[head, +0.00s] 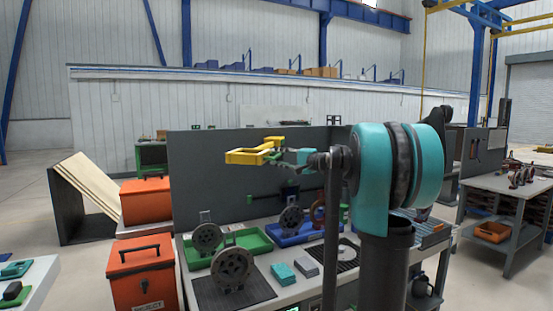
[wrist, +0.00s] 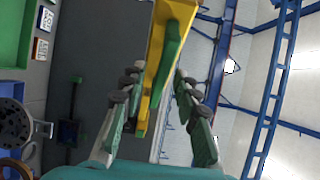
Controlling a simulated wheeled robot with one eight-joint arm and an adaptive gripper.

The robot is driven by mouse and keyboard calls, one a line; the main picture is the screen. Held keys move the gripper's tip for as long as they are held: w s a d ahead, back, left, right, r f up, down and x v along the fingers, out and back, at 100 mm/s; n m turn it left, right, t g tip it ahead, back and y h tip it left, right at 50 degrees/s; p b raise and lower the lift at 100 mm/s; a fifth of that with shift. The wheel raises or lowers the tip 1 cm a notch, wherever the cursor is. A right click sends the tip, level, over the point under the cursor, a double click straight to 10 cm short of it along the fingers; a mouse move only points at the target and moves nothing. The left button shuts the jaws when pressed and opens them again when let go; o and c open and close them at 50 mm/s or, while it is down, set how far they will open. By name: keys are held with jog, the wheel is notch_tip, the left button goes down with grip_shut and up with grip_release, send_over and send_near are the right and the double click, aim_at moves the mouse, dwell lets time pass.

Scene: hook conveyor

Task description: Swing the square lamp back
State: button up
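A yellow square-framed piece (head: 246,156), which looks like the square lamp, shows in the head view in front of the grey back panel, above the bench. In the wrist view its yellow body (wrist: 172,22) with a green strip comes down from the top between my fingers. My gripper (head: 274,157) is at its right end in the head view. In the wrist view my gripper (wrist: 156,82) has its two fingers apart, one on each side of the yellow part, with gaps visible. Whether a finger touches it I cannot tell. My arm hides part of the bench.
The grey panel (head: 205,170) stands behind the bench. On the bench are a green tray (head: 255,240), a blue tray (head: 300,237), dark round discs (head: 233,266) and small boxes (head: 284,273). Orange toolboxes (head: 143,273) stand at the left. The air above the bench's left side is clear.

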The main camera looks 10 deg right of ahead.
jog(key=shift+w+a, duration=0.3)
grip_shut()
dwell(0.4)
